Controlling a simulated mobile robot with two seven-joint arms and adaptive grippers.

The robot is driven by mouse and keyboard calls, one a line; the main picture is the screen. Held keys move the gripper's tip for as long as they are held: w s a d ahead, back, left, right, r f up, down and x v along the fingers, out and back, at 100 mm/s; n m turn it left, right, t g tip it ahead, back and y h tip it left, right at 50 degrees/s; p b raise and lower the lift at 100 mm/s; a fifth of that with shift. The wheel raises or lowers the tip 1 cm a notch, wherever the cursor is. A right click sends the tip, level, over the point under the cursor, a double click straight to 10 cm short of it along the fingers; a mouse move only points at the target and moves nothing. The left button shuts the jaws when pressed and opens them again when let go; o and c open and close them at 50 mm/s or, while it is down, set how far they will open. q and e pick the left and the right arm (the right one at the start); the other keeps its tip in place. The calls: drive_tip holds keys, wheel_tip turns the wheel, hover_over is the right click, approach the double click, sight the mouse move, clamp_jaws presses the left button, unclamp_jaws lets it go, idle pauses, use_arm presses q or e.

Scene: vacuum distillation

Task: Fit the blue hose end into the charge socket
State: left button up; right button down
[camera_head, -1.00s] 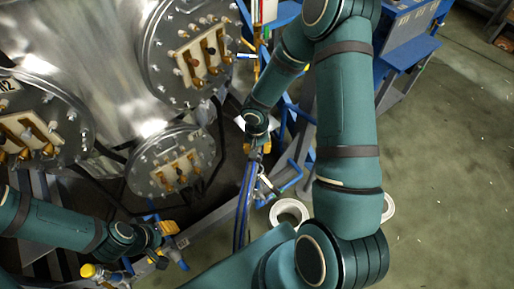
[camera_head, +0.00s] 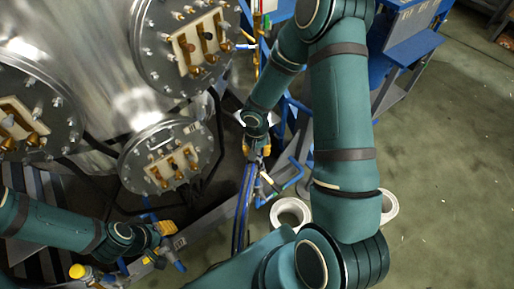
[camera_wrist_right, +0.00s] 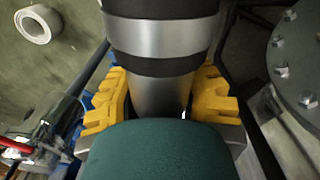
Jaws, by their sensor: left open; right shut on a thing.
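The blue hose (camera_head: 242,207) hangs in the head view, running down from my right gripper (camera_head: 260,150). My right gripper is small there and partly hidden by its own wrist. In the right wrist view its yellow pads (camera_wrist_right: 160,98) stand on both sides of a thick cylinder (camera_wrist_right: 162,38) with black and silver bands, and they are shut on it; I take this to be the hose end. My left gripper (camera_head: 170,246) is open at the lower left, apart from the hose. I cannot make out the charge socket for certain.
A metal vessel with bolted round flanges (camera_head: 172,155) fills the upper left. A blue cart (camera_head: 405,50) stands at the upper right. White rings (camera_head: 290,213) lie on the floor. A yellow-capped fitting (camera_head: 78,271) is at the lower left.

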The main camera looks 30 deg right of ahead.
drive_tip(key=shift+f, duration=0.5)
drive_tip(key=shift+f, duration=2.2)
idle(1.3)
drive_tip(key=c, duration=0.6)
unclamp_jaws()
drive_tip(key=shift+c, duration=0.2)
wheel_tip(320, 180, up, 12)
drive_tip(key=shift+s+a, duration=0.1)
drive_tip(key=shift+a, duration=0.05)
